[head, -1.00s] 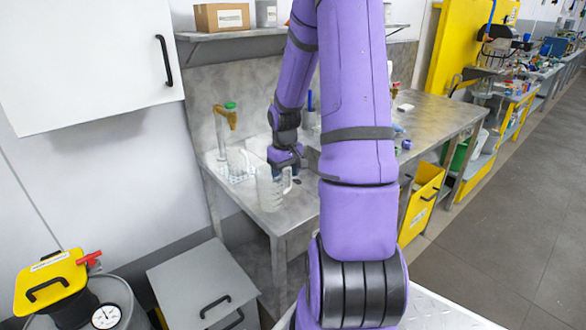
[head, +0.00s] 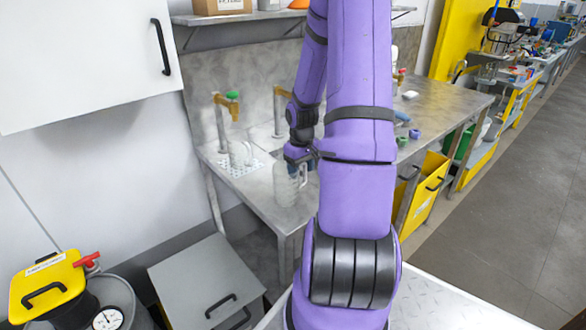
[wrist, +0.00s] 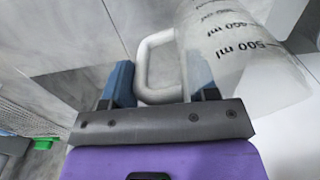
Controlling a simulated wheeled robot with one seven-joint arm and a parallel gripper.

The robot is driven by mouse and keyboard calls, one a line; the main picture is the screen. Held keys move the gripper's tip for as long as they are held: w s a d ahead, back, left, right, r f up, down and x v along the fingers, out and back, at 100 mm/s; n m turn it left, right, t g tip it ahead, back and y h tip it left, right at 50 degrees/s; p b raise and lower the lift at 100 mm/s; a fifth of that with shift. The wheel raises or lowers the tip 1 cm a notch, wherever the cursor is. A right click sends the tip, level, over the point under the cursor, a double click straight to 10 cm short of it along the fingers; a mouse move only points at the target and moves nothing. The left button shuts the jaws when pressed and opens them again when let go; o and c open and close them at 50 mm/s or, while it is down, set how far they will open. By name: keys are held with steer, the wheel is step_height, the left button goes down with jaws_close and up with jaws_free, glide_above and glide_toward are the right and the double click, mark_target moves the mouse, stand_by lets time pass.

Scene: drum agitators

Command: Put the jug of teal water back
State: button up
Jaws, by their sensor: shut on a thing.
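My gripper (head: 298,160) is shut on the handle of a clear measuring jug (head: 285,186) over the near part of the metal bench. In the wrist view the blue fingers (wrist: 160,82) sit on either side of the jug's white handle, and the jug (wrist: 235,55) carries black ml marks. Its content looks pale; I see no teal colour. I cannot tell whether its base touches the bench. A second clear jug (head: 240,154) stands on a perforated drip tray (head: 233,170) beneath a brass tap with a green top (head: 231,98).
A wall shelf (head: 250,17) with boxes hangs above the bench (head: 262,205). A white cabinet (head: 90,60) is at upper left. A grey bin (head: 205,275) and a yellow-lidded drum (head: 47,284) stand below left. The bench front between the tray and my gripper looks clear.

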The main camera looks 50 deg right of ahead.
steer(key=shift+f, duration=0.3)
steer(key=o, duration=1.3)
steer(key=shift+r, duration=0.1)
step_height(320, 180, up, 12)
steer(key=shift+f, duration=0.15)
steer(key=shift+a+r, duration=0.15)
steer(key=shift+r, duration=0.15)
steer(key=w+a+r+n+t+h, duration=0.1)
steer(key=a+r, duration=0.5)
steer(key=a, duration=0.3)
steer(key=a+r+t+h, duration=0.1)
steer(key=a+r, duration=0.6)
steer(key=a, duration=0.1)
steer(key=s+a+r+t, duration=0.1)
steer(key=s+a+r, duration=0.1)
steer(key=a, duration=0.3)
steer(key=s+a+r+n+t+y, duration=0.1)
steer(key=s+a+r, duration=0.1)
steer(key=s+a, duration=0.3)
steer(key=s+a+r+t+y, duration=0.1)
steer(key=s+a+r, duration=0.1)
steer(key=s+a, duration=0.2)
steer(key=shift+s+a+r+n, duration=0.2)
steer(key=shift+a+r+n, duration=0.15)
steer(key=shift+a+n, duration=0.1)
